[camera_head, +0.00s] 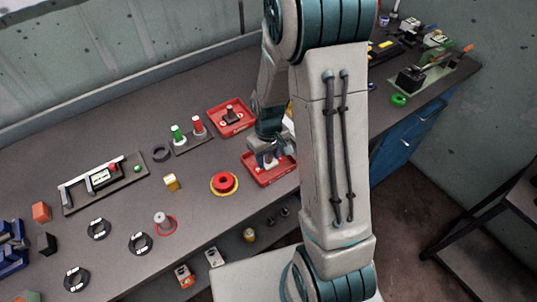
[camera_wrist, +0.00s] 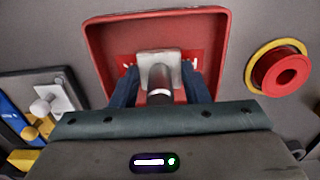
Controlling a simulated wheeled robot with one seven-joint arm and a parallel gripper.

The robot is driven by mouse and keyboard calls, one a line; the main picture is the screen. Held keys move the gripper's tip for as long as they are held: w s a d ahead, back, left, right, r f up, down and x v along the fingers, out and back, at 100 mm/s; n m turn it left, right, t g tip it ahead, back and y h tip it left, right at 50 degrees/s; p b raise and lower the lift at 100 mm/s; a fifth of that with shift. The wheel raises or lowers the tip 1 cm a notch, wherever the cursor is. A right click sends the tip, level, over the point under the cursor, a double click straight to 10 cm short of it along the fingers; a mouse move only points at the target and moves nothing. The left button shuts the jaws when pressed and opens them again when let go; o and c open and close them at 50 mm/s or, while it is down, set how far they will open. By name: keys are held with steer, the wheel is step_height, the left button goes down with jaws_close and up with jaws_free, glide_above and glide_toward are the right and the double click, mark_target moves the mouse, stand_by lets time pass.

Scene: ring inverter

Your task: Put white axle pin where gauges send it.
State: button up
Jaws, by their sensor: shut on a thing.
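The white axle pin (camera_wrist: 160,70), a pale piece with a squarish end and a round post, sits between my gripper's blue fingers in the wrist view. My gripper (camera_wrist: 160,92) is shut on it, over a red tray (camera_wrist: 103,47). In the head view my gripper (camera_head: 268,158) is low over the same red tray (camera_head: 287,176), and the pin is mostly hidden. I cannot tell whether the pin touches the tray floor. Round black dial-like pieces (camera_head: 98,229) lie at the left, and a panel with a small display (camera_head: 103,178) stands behind them.
A second red tray (camera_head: 244,128) behind holds a dark pin-like piece. A red button on a yellow ring (camera_head: 224,183) is left of my gripper. Green and red cylinders (camera_head: 197,125) stand on a plate. A grey cylinder (camera_head: 162,218) stands in a red circle.

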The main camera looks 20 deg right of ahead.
steer(key=shift+f+b, duration=0.2)
steer(key=shift+b, duration=0.1)
steer(key=o, duration=1.2)
steer(key=shift+r, duration=0.1)
steer(key=shift+r, duration=0.1)
